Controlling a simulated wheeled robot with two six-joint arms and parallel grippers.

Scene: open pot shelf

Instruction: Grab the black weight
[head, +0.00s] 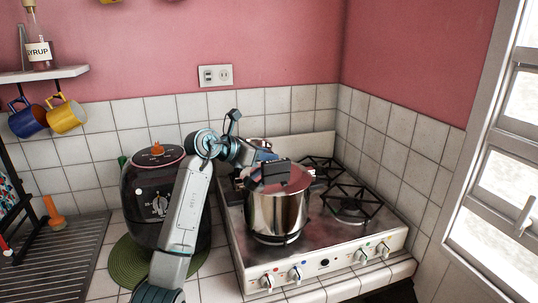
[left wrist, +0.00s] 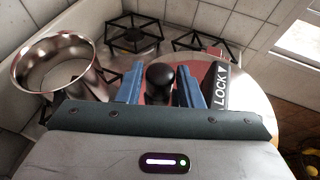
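The black weight (left wrist: 160,82) is a rounded black knob on the reddish lid of the steel pressure cooker (head: 277,212). In the left wrist view my left gripper (left wrist: 160,68) has its two blue fingers spread, one on each side of the weight, with gaps between. In the head view this gripper (head: 264,157) is over the lid from the back left. The weight cannot be made out there. A black lid part marked LOCK (left wrist: 222,87) sits just right of the fingers. My right gripper is not in view.
The cooker stands on the stove (head: 330,240), with bare burner grates (head: 350,203) to the right and behind. An open steel pot (left wrist: 62,68) is close beside the left finger. A black appliance (head: 150,200) stands left of the stove, near my arm.

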